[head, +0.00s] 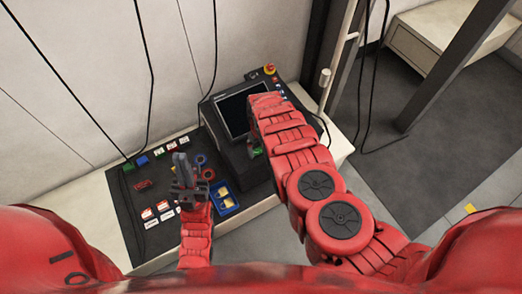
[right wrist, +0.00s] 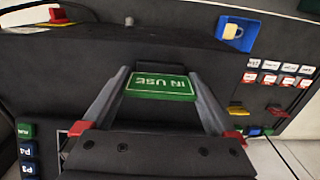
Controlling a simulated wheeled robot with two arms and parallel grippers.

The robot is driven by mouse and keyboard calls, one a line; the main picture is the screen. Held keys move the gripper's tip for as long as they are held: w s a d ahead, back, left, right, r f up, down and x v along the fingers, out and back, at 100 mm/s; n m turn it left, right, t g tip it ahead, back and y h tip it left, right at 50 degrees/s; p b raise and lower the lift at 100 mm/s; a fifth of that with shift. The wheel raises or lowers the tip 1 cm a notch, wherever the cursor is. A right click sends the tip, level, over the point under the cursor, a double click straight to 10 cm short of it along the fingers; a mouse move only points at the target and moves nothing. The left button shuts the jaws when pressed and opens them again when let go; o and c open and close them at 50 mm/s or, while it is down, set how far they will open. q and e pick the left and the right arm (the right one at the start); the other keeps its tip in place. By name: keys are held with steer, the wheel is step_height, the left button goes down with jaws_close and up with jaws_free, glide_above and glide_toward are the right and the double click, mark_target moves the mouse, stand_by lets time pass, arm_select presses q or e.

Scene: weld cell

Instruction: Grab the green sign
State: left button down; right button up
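The green sign (right wrist: 160,85), a flat plate with white "IN USE" lettering upside down, lies between the fingertips of my right gripper (right wrist: 160,88) in the right wrist view. Both fingers meet its side edges, so the gripper looks shut on it. In the head view my right arm hides most of that gripper; a bit of green (head: 257,151) shows beside the black console. I cannot tell how far the sign is above the bench. My left gripper (head: 181,168) is over the dark mat, its fingers seen edge-on, with nothing visible in it.
The black console (head: 207,113) with a screen stands at the back of the bench. Red-and-white tags (head: 148,214), a blue tray (head: 222,207) and coloured blocks (head: 142,160) lie on the mat (head: 128,208) around my left gripper. Cables hang along the wall.

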mark_target(261, 153)
steer(key=c, duration=0.5)
steer(key=shift+r, duration=0.1)
steer(key=shift+r, duration=0.4)
steer(key=r, duration=0.3)
steer(key=shift+s, duration=0.25)
steer(key=s+p, duration=0.3)
steer(key=s, duration=0.2)
steer(key=s+p, duration=0.2)
steer(key=s, duration=0.3)
steer(key=s+r+p, duration=0.1)
steer(key=s+p, duration=0.2)
steer(key=s, duration=0.2)
steer(key=shift+s+p, duration=0.25)
steer(key=shift+p, duration=0.1)
